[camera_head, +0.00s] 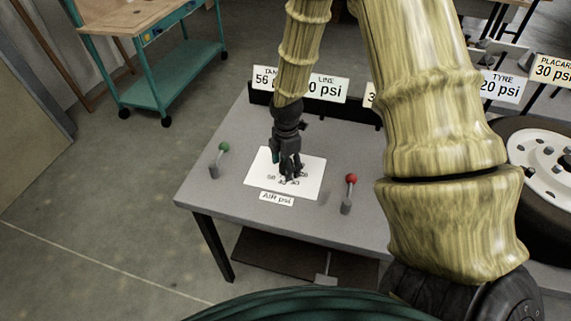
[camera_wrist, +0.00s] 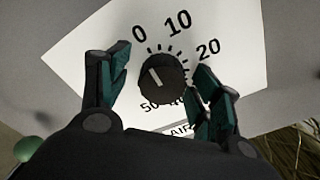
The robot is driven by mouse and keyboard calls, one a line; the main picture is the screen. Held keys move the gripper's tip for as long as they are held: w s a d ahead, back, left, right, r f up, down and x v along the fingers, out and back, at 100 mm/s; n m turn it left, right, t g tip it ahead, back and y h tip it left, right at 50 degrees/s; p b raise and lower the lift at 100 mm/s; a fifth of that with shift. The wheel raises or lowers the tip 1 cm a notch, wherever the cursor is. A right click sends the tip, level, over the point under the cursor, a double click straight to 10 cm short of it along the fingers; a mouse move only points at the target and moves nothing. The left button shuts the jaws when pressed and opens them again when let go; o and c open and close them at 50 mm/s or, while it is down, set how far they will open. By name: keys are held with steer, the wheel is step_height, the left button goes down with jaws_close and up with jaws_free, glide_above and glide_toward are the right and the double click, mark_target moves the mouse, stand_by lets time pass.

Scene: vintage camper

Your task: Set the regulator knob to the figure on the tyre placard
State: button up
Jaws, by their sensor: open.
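The regulator knob (camera_wrist: 164,80) is a dark round dial on a white plate (camera_wrist: 90,48), seen in the wrist view. Its white pointer mark slants up-left, roughly toward 0. The figures 0, 10, 20 and 50 are readable; 40 is partly hidden, and 30 is hidden by a finger. My gripper (camera_wrist: 163,64) is open, its fingers on either side of the knob. I cannot tell whether either touches it. In the head view my gripper (camera_head: 287,172) is low over the plate (camera_head: 312,185) and hides the knob. The placard sign (camera_head: 553,70) at far right reads 30 psi.
A green-topped lever (camera_head: 223,148) stands left of the plate and a red-topped lever (camera_head: 350,181) right. An "AIR psi" label (camera_head: 277,199) lies in front. A "TYRE 20 psi" sign (camera_head: 501,87) and a wheel (camera_head: 545,160) are at right. Other signs stand behind, partly hidden by my arm.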

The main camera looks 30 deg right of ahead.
steer(key=shift+s+r, duration=0.2)
steer(key=shift+f, duration=0.1)
steer(key=c, duration=1.1)
steer(key=shift+o, duration=0.2)
steer(key=shift+a, duration=0.1)
